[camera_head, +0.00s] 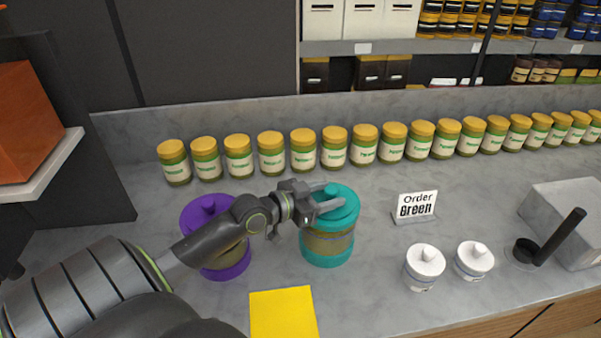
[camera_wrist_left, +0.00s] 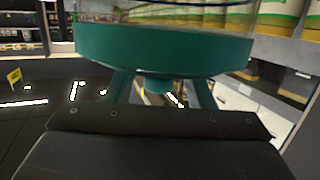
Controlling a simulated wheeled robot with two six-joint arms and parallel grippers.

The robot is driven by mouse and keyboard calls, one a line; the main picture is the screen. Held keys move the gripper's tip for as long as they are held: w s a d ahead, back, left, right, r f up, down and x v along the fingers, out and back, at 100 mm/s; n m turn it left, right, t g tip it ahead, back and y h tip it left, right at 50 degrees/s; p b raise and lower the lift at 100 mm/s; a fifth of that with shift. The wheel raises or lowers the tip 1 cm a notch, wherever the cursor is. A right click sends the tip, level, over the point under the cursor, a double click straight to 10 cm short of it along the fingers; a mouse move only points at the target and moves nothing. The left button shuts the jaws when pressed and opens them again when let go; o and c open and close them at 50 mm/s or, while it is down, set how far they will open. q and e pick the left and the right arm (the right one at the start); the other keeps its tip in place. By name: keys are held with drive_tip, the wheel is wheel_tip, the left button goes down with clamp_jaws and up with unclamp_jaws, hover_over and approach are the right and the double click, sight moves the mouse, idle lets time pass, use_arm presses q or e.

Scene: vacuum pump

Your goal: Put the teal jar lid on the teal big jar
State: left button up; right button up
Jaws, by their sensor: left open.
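The teal big jar (camera_head: 328,250) stands upright on the counter, with a clear middle and a teal base. The teal jar lid (camera_head: 345,212) rests on top of it and looks level; it also shows in the left wrist view (camera_wrist_left: 165,48), with the jar's clear wall against it. My left gripper (camera_head: 328,199) is at the lid from the left. Its fingers are apart on either side of the lid's knob (camera_wrist_left: 158,83), with gaps visible beside the knob. My right gripper is not in view.
A purple jar (camera_head: 226,262) stands to the left, partly hidden behind my left arm. A yellow sheet (camera_head: 283,314) lies in front. An order sign (camera_head: 415,205) and two small white jars (camera_head: 424,267) are to the right. Several yellow-lidded jars (camera_head: 271,153) line the back.

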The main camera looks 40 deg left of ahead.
use_arm(q)
drive_tip(key=p+v, duration=0.2)
drive_tip(key=v, duration=0.8)
drive_tip(key=shift+s, duration=0.35)
drive_tip(key=shift+a, duration=0.1)
